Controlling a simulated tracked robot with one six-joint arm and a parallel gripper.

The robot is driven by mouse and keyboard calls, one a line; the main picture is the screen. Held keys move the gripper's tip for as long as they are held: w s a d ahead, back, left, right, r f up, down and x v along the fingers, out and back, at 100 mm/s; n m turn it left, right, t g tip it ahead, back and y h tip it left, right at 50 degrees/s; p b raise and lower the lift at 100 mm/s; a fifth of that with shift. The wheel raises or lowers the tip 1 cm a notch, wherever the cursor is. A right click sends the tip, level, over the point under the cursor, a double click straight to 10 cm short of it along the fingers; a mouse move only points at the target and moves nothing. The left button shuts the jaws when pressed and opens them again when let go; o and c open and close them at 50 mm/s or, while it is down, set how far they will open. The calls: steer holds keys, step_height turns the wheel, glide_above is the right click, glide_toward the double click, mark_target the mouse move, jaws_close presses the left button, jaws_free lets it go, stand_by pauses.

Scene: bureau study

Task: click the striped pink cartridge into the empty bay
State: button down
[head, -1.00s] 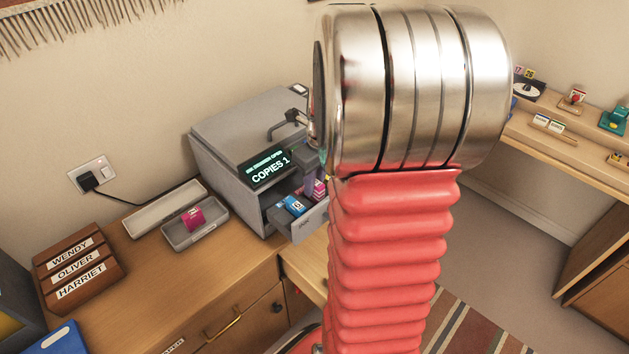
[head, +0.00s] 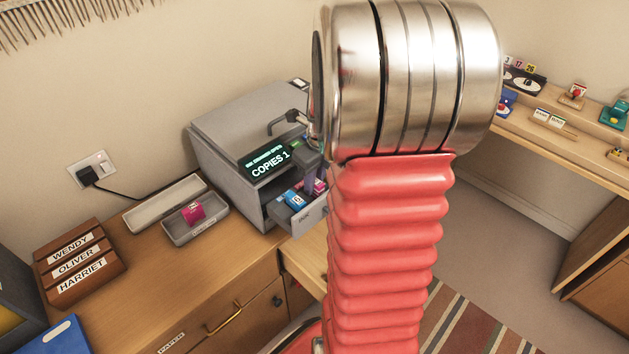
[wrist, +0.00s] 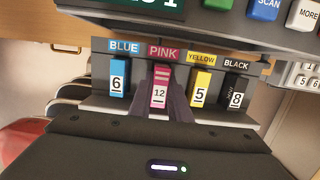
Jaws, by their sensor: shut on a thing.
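The striped pink cartridge (wrist: 161,77), marked 12, shows in the wrist view below the PINK label, between the blue and yellow cartridges. My gripper (wrist: 162,103) is shut on it, with the dark fingers on both sides. The cartridge stands in line with the pink bay; I cannot tell if it is fully seated, as its lower part is hidden by the gripper. In the head view, the open printer drawer (head: 309,221) holds a blue cartridge (head: 294,199), and the pink one shows in part (head: 319,187) beside it. My arm hides the rest.
The blue (wrist: 117,77), yellow (wrist: 202,84) and black (wrist: 236,92) cartridges flank closely. The grey printer (head: 235,130) rises behind the drawer. Another pink cartridge (head: 194,212) lies in an open grey case (head: 180,238) on the desk. Name blocks (head: 80,265) stand at left.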

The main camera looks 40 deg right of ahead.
steer(key=shift+f, duration=0.3)
stand_by(0.4)
steer(key=c, duration=1.6)
jaws_free()
steer(key=shift+a, duration=0.1)
steer(key=shift+o, duration=0.2)
step_height(320, 180, up, 14)
steer(key=s, duration=0.2)
steer(key=shift+f, duration=0.15)
